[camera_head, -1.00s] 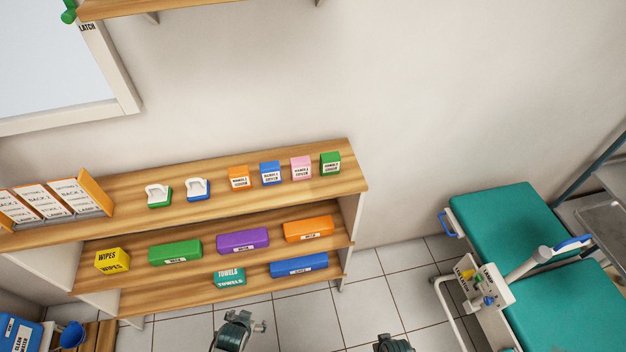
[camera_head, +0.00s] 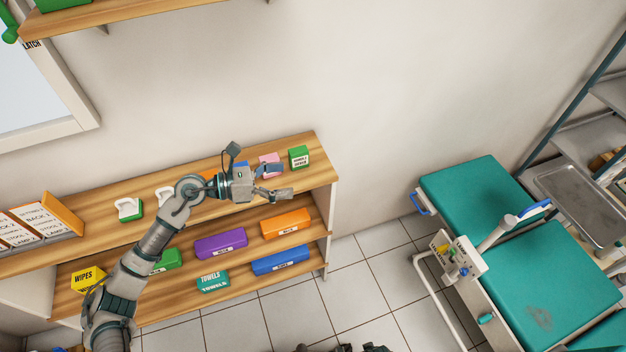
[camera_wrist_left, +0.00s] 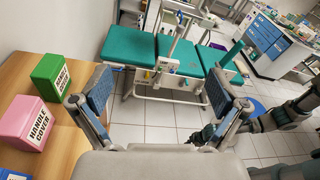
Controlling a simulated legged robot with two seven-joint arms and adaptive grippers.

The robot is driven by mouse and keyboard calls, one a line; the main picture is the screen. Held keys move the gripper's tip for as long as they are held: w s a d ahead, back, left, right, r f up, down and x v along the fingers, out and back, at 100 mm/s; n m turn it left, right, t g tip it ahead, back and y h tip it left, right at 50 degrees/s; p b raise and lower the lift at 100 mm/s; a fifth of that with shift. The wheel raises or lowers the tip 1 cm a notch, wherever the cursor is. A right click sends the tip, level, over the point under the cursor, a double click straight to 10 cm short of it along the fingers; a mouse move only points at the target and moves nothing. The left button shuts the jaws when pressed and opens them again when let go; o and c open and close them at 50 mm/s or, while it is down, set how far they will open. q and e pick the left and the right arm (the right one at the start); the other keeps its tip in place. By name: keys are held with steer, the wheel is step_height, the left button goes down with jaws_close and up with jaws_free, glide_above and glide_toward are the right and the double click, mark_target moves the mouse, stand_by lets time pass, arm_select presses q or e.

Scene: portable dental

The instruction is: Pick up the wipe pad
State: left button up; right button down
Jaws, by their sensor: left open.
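My left gripper (camera_head: 282,182) is open and empty above the front right part of the top shelf. Its two fingers stand wide apart in the left wrist view (camera_wrist_left: 158,95), with nothing between them. A white pad-like piece on a green base (camera_head: 130,208) sits on the top shelf, left of my left arm. A similar white piece (camera_head: 164,194) is partly hidden by that arm. No label tells me whether either is the wipe pad. A yellow WIPES box (camera_head: 88,279) stands on the shelf below. My right gripper (camera_wrist_left: 208,135) shows small in the left wrist view; its jaws are unclear.
A green box (camera_head: 299,157) and a pink box (camera_head: 270,164) stand close to my left gripper. Purple (camera_head: 220,243), orange (camera_head: 286,223) and blue (camera_head: 280,260) boxes lie lower. A teal chair (camera_head: 560,285) with a dark smudge stands right. Floor between is clear.

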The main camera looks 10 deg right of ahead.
arm_select(q)
steer(key=w+a+f+m+y, duration=0.2)
steer(key=w+a+y, duration=0.1)
steer(key=a+y, duration=0.15)
steer(key=y, duration=1.2)
glide_toward(162, 189)
steer(key=f, duration=0.5)
steer(key=w+f, duration=0.1)
steer(key=f, duration=0.1)
steer(key=shift+d+f, duration=0.25)
steer(key=shift+d, duration=0.05)
steer(key=shift+a+f, duration=0.1)
steer(key=shift+f, duration=0.55)
steer(key=f, duration=0.2)
steer(key=w+f, duration=0.1)
steer(key=f, duration=0.1)
steer(key=shift+a+f+p, duration=0.1)
steer(key=shift+f+p, duration=0.15)
steer(key=shift+p, duration=0.15)
arm_select(e)
steer(key=s+d+f, duration=0.2)
steer(key=s+f, duration=0.7)
steer(key=s, duration=0.3)
steer(key=shift+g, duration=0.4)
arm_select(q)
steer(key=shift+c, duration=0.2)
arm_select(e)
steer(key=shift+s+d+f, duration=0.1)
